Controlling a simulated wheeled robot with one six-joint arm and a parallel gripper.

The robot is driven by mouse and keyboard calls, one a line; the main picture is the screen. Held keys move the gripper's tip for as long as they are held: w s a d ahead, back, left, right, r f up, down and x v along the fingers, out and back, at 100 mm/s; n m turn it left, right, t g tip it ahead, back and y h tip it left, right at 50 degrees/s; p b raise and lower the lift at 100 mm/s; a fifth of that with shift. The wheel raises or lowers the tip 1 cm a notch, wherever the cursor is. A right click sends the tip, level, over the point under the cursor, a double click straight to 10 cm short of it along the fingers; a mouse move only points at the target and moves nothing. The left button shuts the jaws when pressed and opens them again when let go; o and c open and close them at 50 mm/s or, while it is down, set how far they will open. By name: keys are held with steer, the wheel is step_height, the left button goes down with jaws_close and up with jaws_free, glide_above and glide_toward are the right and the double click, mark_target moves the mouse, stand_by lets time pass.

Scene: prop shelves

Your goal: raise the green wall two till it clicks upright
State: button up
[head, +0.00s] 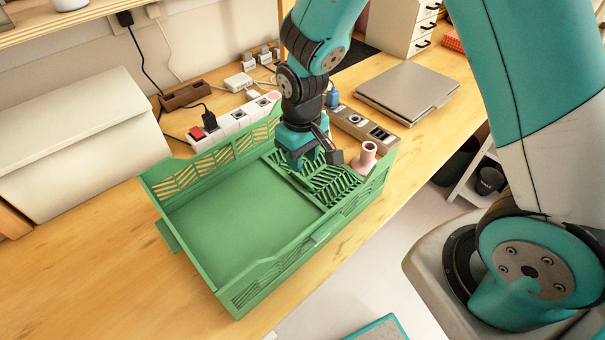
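A green crate (215,220) sits on the wooden table. Its slotted back wall (205,168) and front wall (285,265) stand up. A green lattice panel (333,186) lies folded down inside the crate's right end; I cannot tell for sure that it is wall two. The left end shows no raised wall. My gripper (302,164) points down over the back part of the lattice panel, inside the crate outline. Its fingertips are partly hidden, so I cannot tell whether they are open or touching the panel.
A pink cylinder (365,157) stands at the crate's right end. Power strips (238,118) lie behind the crate, with another strip (365,128) to its right. A closed laptop (407,91) lies at the right. A cream box (75,135) stands at the left. The front-left table is clear.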

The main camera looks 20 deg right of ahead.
mark_target(302, 178)
step_height(302, 178, down, 6)
steer(key=shift+f, duration=0.1)
jaws_close()
